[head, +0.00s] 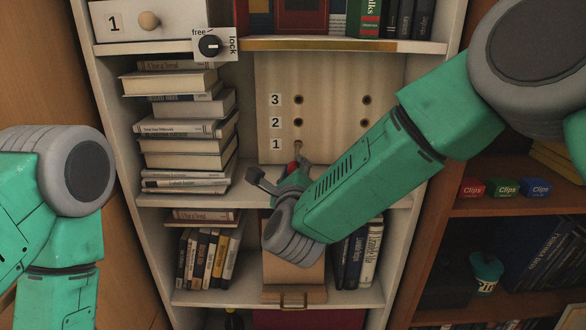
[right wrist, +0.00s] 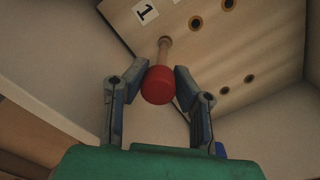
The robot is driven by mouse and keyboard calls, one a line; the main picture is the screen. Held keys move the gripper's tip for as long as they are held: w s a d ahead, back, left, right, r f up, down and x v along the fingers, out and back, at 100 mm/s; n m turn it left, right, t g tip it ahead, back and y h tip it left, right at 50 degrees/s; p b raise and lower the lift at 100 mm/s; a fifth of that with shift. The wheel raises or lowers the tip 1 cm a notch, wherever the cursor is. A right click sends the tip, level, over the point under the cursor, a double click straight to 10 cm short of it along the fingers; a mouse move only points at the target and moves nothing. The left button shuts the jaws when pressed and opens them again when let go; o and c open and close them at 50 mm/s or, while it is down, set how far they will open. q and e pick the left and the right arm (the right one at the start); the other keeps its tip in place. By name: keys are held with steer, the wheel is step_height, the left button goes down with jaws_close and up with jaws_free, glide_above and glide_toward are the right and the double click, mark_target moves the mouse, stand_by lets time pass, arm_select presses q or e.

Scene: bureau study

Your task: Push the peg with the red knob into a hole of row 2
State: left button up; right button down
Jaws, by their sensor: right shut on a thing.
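The peg with the red knob (right wrist: 159,86) has its wooden shaft (right wrist: 165,50) at the left hole of row 1 on the pale hole board (head: 330,85). The knob is partly visible in the head view (head: 291,168). My right gripper (right wrist: 159,82) is shut on the knob, one finger at each side; it also shows in the head view (head: 281,178). The left hole of row 2 (head: 298,122) and the right hole of row 2 (head: 366,122) look empty. My left arm shows at the left, but its gripper is out of the picture.
Stacked books (head: 185,130) stand left of the board. A drawer (head: 150,22) marked 1 and a free/lock dial (head: 212,45) are above. The shelf edge (head: 360,202) runs below the board. Row 3 holes (head: 298,99) look empty.

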arm_select(q)
steer(key=shift+r+p, duration=0.4)
steer(key=shift+r, duration=0.1)
arm_select(e)
steer(key=s, duration=0.6)
stand_by(0.5)
steer(key=shift+r, duration=0.1)
